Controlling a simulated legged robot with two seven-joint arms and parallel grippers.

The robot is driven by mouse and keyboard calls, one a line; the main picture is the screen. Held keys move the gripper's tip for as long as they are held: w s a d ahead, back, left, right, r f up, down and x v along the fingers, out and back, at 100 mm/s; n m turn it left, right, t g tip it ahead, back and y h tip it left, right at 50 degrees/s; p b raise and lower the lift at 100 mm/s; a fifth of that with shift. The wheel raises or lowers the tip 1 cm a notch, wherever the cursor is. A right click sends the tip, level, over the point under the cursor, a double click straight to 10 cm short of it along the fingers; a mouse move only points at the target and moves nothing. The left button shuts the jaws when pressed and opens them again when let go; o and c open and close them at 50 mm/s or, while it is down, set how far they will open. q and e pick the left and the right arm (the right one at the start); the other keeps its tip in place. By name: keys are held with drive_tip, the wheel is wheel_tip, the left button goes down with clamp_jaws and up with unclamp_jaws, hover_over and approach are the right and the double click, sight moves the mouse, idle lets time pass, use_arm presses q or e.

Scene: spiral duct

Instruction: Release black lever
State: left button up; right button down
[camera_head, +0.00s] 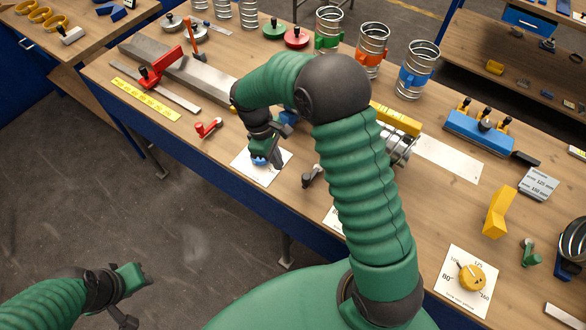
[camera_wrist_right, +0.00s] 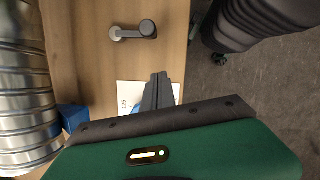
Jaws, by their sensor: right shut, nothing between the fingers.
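The black lever (camera_head: 312,176) sits on the wooden bench near its front edge, right of my right gripper in the head view.
A white card (camera_head: 248,172) with a blue knob (camera_head: 260,160) lies by the right gripper. A red clamp (camera_head: 208,127) lies left. A yellow dial (camera_head: 470,277) is front right.

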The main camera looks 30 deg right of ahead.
drive_tip(key=f, duration=0.1)
drive_tip(key=d+f, duration=0.1)
drive_tip(key=s+f, duration=0.1)
drive_tip(key=shift+s+d+p, duration=0.1)
drive_tip(key=shift+d+p, duration=0.15)
drive_tip(key=shift+p, duration=0.1)
drive_tip(key=shift+s+d+p, duration=0.4)
drive_tip(key=shift+s+d, duration=0.7)
drive_tip(key=shift+s, duration=0.3)
use_arm(q)
drive_tip(key=shift+d+v, duration=0.2)
drive_tip(key=shift+v, duration=0.75)
use_arm(e)
drive_tip(key=shift+a, duration=0.2)
use_arm(q)
drive_tip(key=shift+w, duration=0.2)
use_arm(e)
drive_tip(key=shift+w, duration=0.1)
